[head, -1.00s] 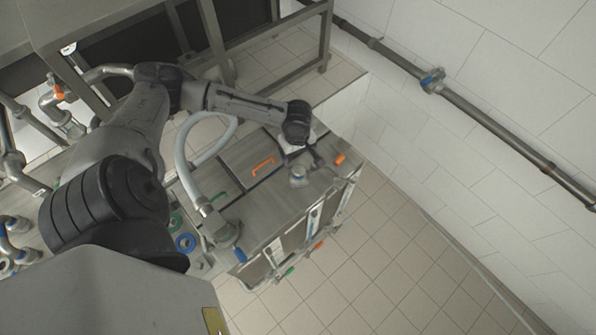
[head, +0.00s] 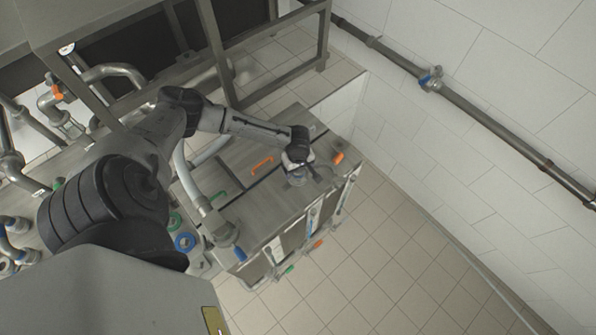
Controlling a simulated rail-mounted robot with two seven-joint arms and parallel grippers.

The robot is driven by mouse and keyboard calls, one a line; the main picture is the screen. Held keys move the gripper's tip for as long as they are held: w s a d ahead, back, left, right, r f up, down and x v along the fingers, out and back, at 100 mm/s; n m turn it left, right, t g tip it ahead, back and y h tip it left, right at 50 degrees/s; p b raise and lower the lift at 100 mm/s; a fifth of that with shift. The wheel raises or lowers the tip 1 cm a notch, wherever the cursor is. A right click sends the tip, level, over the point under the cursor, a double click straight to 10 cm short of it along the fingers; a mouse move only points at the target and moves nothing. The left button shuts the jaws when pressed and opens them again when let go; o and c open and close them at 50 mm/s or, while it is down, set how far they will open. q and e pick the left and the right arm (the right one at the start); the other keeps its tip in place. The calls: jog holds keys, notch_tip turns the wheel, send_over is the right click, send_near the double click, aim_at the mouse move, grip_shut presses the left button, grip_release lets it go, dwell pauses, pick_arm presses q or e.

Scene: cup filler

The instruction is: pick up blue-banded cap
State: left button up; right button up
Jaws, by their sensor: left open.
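The blue-banded cap (head: 296,181) is a small grey round piece on the steel cabinet top, near its right part; a hint of blue shows at its edge. My left gripper (head: 297,174) is open and right at the cap, covering part of it. The fingers are small and dark here, and I cannot tell whether they touch the cap. My right gripper is not in view.
A blue ring (head: 185,242) and a green ring (head: 175,221) lie to the left. A metal frame (head: 325,40) stands behind. Tiled floor (head: 385,270) is clear at right.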

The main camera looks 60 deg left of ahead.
pick_arm(q)
jog(key=shift+f, duration=0.35)
jog(key=c, duration=1.2)
